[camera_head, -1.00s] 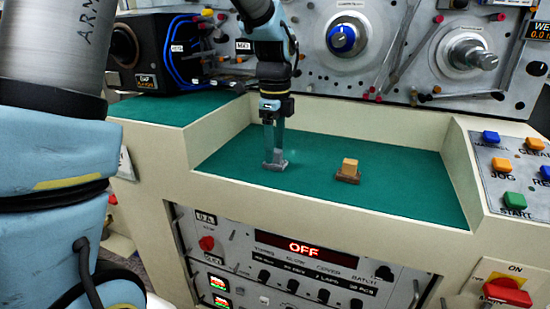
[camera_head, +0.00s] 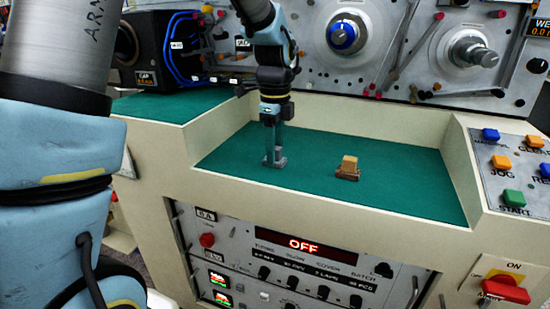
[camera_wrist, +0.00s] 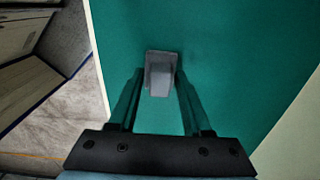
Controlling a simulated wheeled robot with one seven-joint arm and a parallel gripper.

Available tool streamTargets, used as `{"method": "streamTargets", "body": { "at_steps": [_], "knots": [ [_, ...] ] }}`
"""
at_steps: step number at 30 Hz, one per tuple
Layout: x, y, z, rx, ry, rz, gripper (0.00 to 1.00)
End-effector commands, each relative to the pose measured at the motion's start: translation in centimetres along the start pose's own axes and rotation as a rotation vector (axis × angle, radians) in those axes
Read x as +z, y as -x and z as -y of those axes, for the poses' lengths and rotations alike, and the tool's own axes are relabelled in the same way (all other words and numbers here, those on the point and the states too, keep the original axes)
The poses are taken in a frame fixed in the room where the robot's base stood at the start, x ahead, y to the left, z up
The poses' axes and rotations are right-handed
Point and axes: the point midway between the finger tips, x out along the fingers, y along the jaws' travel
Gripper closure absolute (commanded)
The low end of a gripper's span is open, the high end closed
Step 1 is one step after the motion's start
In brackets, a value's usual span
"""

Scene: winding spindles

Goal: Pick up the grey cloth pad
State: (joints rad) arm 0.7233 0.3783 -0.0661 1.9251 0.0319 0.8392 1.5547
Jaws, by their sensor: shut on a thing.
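The grey cloth pad (camera_head: 281,162) is a small grey piece on the green work surface at the left of the recess. My gripper (camera_head: 274,158) points down onto it, with its fingers on either side of the pad. In the wrist view the pad (camera_wrist: 160,72) sits between the fingertips of my gripper (camera_wrist: 158,84), which are shut on its raised grey block. The pad seems to be at surface level; I cannot tell whether it is clear of the green surface.
A tan block on a brown base (camera_head: 348,168) stands to the right on the green surface (camera_head: 400,187). Cream walls (camera_head: 455,165) enclose the recess. A panel with knobs (camera_head: 343,37) rises behind, and coloured buttons (camera_head: 502,162) lie at the right. The green surface between the pad and block is clear.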

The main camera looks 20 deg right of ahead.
Motion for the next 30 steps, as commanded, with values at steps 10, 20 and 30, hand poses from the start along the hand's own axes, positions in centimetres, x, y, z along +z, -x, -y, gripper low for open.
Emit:
{"method": "streamTargets", "body": {
  "at_steps": [10,20,30],
  "knots": [
    [0.0,0.9,0.1,-0.003,0.0,0.0,1.0],
    [0.0,7.0,0.1,-0.006,0.001,0.001,1.0],
    [0.0,10.0,0.1,-0.001,0.0,0.0,1.0]
  ]
}}
